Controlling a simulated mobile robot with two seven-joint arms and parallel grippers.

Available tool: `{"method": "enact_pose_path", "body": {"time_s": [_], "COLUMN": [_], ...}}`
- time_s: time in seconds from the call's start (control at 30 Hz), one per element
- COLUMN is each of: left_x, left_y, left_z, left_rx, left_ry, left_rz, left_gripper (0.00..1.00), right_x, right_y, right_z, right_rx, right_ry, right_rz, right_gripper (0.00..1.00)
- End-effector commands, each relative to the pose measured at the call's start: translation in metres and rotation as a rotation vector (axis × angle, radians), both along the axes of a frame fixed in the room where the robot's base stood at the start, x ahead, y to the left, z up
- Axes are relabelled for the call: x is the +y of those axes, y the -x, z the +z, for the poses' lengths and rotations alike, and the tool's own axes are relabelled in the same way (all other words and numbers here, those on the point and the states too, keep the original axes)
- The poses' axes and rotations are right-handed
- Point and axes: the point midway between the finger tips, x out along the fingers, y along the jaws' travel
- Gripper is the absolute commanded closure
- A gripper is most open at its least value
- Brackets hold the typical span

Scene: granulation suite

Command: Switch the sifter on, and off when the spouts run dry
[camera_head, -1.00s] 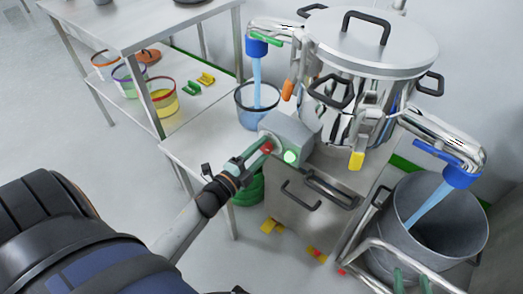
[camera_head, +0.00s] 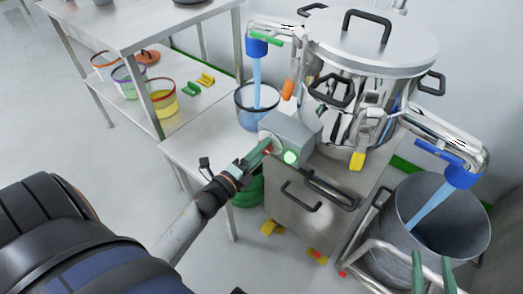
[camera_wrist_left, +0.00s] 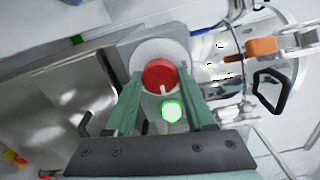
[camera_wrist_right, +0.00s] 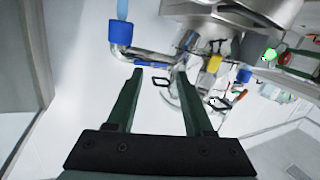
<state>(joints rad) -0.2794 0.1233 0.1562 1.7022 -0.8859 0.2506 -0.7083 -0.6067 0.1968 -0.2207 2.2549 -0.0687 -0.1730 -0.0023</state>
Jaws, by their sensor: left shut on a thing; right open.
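The sifter (camera_head: 365,60) is a shiny steel drum with a lidded top on a steel cabinet. Its grey control box (camera_head: 292,133) carries a lit green light (camera_head: 290,157) and a red knob (camera_wrist_left: 160,76). My left gripper (camera_head: 267,148) is shut on the red knob, its fingers on either side. The left spout (camera_head: 257,47) and right spout (camera_head: 462,176) have blue ends. A light-blue stream falls from each, into a blue-tinted tub (camera_head: 243,117) and a large grey bin (camera_head: 460,232). My right gripper (camera_head: 432,262) is open and empty in front of the bin.
A steel table (camera_head: 195,150) holds the tub beside the sifter. A shelf rack at the left holds several coloured tubs (camera_head: 163,100) and yellow and green clips (camera_head: 205,80). A metal rail frame (camera_head: 372,262) surrounds the bin. Open floor lies at the left.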

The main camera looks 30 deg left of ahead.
Motion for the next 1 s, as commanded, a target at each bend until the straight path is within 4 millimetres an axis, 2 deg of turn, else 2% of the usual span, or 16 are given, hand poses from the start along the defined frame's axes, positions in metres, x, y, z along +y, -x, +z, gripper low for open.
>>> {"method": "enact_pose_path", "body": {"time_s": [0.17,0.2,0.43,0.77,0.87,1.0], "left_x": [0.0,0.0,0.0,0.0,0.0,0.003], "left_y": [0.0,0.0,0.0,0.003,0.013,0.039], "left_z": [0.0,0.0,0.0,0.0,0.0,-0.001], "left_rx": [0.0,0.0,0.0,0.001,0.001,0.004], "left_ry": [-0.005,-0.005,-0.003,-0.001,0.0,0.001], "left_rz": [0.0,0.0,0.0,0.0,-0.001,0.001], "left_gripper": [1.0,0.44,0.18,0.16,0.16,0.16], "right_x": [0.0,0.0,0.0,0.0,0.0,-0.001], "right_y": [0.0,0.0,0.0,0.0,0.0,0.001], "right_z": [-0.001,-0.002,-0.004,-0.005,-0.006,-0.013], "right_rx": [0.004,0.004,0.01,0.013,0.02,0.05], "right_ry": [0.002,0.002,0.003,0.004,0.004,0.006], "right_rz": [0.0,0.0,0.0,0.0,0.0,-0.003], "right_gripper": [0.48,0.48,0.48,0.48,0.48,0.48]}}
